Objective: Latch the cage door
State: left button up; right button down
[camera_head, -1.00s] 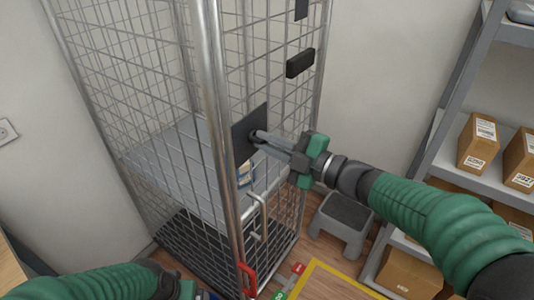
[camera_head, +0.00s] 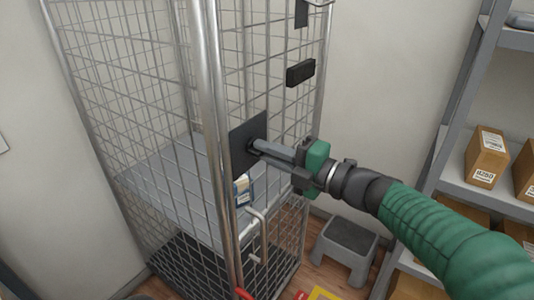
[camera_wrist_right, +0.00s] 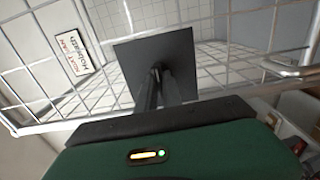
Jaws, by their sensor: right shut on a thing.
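The wire cage (camera_head: 130,120) stands at the left and centre, with its door panel (camera_head: 283,105) on the right side, looking closed or nearly so. A dark square plate (camera_head: 242,158) is fixed on the door; it also shows in the wrist view (camera_wrist_right: 180,48). My right gripper (camera_head: 256,148) is shut on a small dark knob at the plate, mostly hidden by the fingers; the fingertips also show in the wrist view (camera_wrist_right: 160,75). A bent metal latch rod (camera_head: 262,228) hangs below the plate near the front post. My left gripper is out of view.
A black block (camera_head: 300,72) sits higher on the door. A grey step stool (camera_head: 345,250) stands on the floor right of the cage. A shelf with cardboard boxes (camera_head: 486,158) is at the far right. A red part (camera_head: 243,294) shows at the bottom edge.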

jog(key=shift+a+f, duration=0.1)
jog(key=shift+f, duration=0.2)
jog(key=c, duration=1.5)
grip_release()
jog(key=shift+r, duration=0.15)
jog(key=v, duration=1.7)
jog(key=shift+p, duration=0.45)
jog(key=shift+w, duration=0.15)
